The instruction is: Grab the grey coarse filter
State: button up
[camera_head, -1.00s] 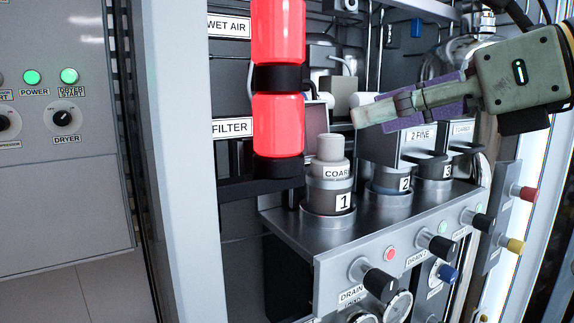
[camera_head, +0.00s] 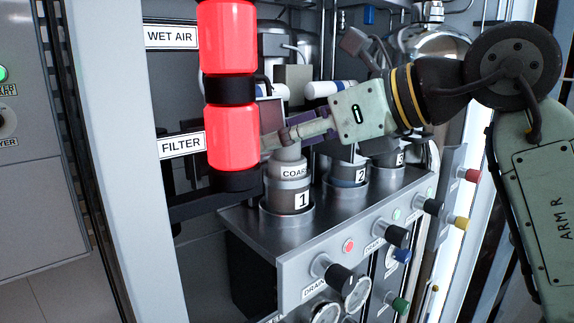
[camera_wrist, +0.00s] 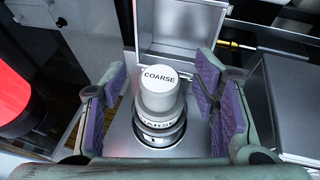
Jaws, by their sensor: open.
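The grey coarse filter (camera_head: 289,168) stands upright in the holder marked 1 on the metal shelf. In the wrist view its round white top (camera_wrist: 160,77), labelled COARSE, faces the camera. My gripper (camera_head: 277,138) is at the filter's upper end in the head view and covers part of its top. In the wrist view my gripper (camera_wrist: 160,112) is open, with one purple-padded finger on each side of the filter. Gaps show between the pads and the filter, and nothing is held.
A red cylinder (camera_head: 230,137) stands close to the left of the fingers. Holders 2 (camera_head: 346,173) and 3 (camera_head: 391,154) sit to the right on the same shelf (camera_head: 325,205). Knobs and gauges project from the panel front below.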

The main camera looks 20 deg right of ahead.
jog(key=shift+w+a+f, duration=0.15)
jog(key=shift+w+f, duration=0.05)
jog(key=shift+w, duration=0.05)
jog(key=shift+c, duration=0.2)
grip_shut()
dwell(0.4)
dwell(0.3)
